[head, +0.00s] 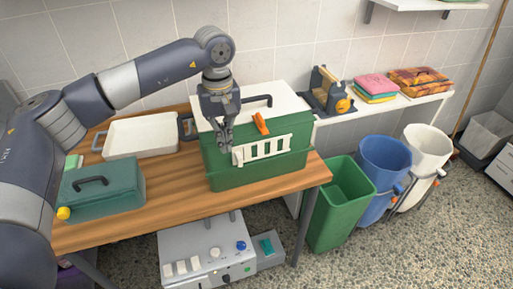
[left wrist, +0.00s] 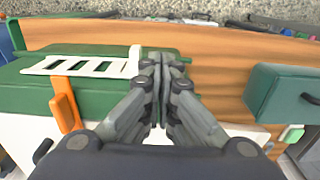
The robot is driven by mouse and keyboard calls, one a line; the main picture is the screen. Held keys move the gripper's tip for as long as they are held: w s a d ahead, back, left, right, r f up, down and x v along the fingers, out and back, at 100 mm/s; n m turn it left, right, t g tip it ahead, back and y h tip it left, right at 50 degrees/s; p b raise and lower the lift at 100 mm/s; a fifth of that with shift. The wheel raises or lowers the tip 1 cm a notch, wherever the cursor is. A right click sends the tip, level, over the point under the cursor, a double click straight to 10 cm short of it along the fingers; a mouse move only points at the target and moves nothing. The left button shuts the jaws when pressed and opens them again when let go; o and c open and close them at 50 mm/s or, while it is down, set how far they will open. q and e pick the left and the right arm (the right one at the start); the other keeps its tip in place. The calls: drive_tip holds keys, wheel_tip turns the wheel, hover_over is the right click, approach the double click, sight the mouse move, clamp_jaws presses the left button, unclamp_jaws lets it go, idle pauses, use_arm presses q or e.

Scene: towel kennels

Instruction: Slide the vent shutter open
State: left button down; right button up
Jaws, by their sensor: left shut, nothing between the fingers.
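A green carrier (head: 265,172) with a white lid (head: 270,98) and a dark handle stands on the wooden table. On its front is a white slatted vent shutter (head: 268,148), also in the left wrist view (left wrist: 85,66), with a raised white tab (left wrist: 133,61) at one end. An orange latch (head: 261,123) sits above the shutter. My left gripper (head: 227,148) is shut and empty, pointing down by the tab end of the shutter. In the left wrist view its fingertips (left wrist: 161,60) are right beside the tab; contact cannot be told. My right gripper is not in view.
A white tray (head: 140,137) and a green box with a handle (head: 103,190) are on the table to the left. Green, blue and white bins (head: 340,200) stand on the floor at right. A grey control box (head: 205,252) is below the table's front edge.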

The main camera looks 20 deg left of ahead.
use_arm(q)
drive_tip(key=r+p, duration=0.1)
drive_tip(key=r, duration=0.2)
drive_tip(key=r+p, duration=0.1)
drive_tip(key=r, duration=0.1)
drive_tip(key=shift+w+d+p, duration=0.15)
drive_tip(key=shift+d+p, duration=0.15)
